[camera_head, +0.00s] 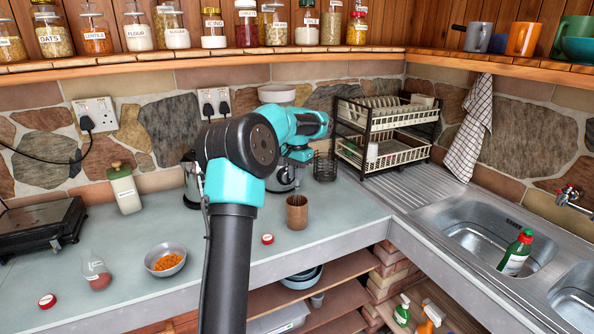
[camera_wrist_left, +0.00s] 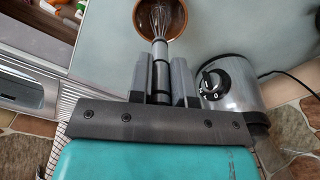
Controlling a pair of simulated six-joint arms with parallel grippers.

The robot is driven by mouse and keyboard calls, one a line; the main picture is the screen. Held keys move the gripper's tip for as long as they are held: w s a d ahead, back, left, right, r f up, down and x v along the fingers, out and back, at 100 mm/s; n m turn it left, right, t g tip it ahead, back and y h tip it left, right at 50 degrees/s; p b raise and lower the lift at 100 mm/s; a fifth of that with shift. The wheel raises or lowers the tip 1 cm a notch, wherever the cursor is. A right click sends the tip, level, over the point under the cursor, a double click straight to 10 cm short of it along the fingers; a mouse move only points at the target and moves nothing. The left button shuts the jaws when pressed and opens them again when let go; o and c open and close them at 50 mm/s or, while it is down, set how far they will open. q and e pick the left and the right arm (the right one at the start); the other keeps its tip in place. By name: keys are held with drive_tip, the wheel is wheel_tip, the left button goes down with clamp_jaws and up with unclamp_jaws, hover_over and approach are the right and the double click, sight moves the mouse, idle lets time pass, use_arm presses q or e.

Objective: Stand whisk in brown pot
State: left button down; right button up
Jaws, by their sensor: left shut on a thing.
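In the head view the brown pot (camera_head: 297,212) stands upright on the counter, just below my left wrist. The left jaws and the whisk do not show clearly there. My right gripper is not in view.
A silver appliance with a knob (camera_wrist_left: 220,80) stands close beside the pot. A red lid (camera_head: 267,239) and a bowl of orange food (camera_head: 166,260) are on the counter to the left. A dish rack (camera_head: 385,135) and sink (camera_head: 480,235) are to the right.

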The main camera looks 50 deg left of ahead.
use_arm(q)
drive_tip(key=c, duration=1)
unclamp_jaws()
wheel_tip(320, 180, up, 17)
drive_tip(key=shift+r, duration=0.15)
idle(1.3)
